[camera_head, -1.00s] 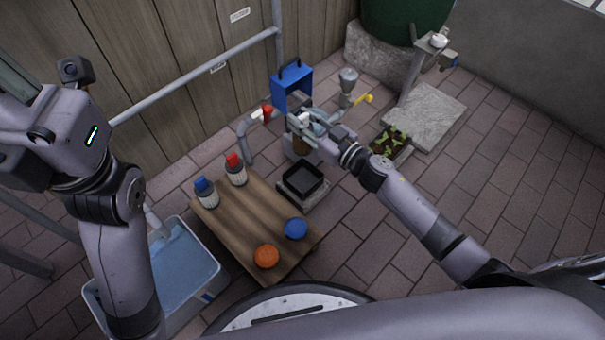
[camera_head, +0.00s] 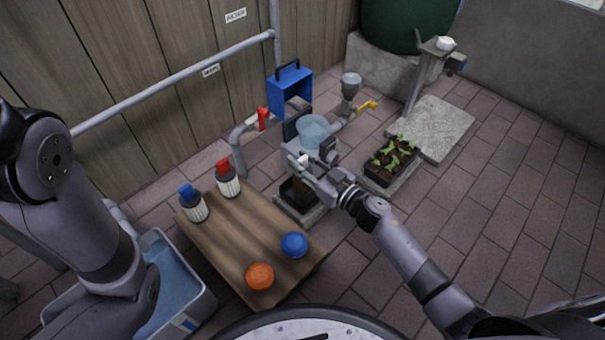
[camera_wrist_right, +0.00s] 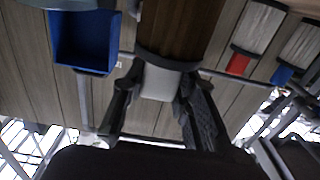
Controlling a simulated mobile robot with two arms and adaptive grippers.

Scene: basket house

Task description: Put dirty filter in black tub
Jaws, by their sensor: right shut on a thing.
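My right gripper (camera_head: 306,168) is shut on the dirty filter, a brown cylinder (camera_head: 302,191) with a white end, held upright. In the right wrist view the brown filter (camera_wrist_right: 178,28) has a dark collar and its white end sits between both fingers (camera_wrist_right: 158,85). The black tub (camera_head: 287,193) stands on a grey slab past the wooden table. The filter's lower part is at or over the tub; whether it touches the tub's bottom is hidden. My left arm shows at the left, but its gripper is out of view.
The wooden table (camera_head: 237,233) holds a blue-capped filter (camera_head: 193,205), a red-capped filter (camera_head: 228,181), a blue lid (camera_head: 294,244) and an orange lid (camera_head: 260,276). Behind the tub stand a clear bowl housing (camera_head: 313,130) and pipes. A planter (camera_head: 391,163) is to the right.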

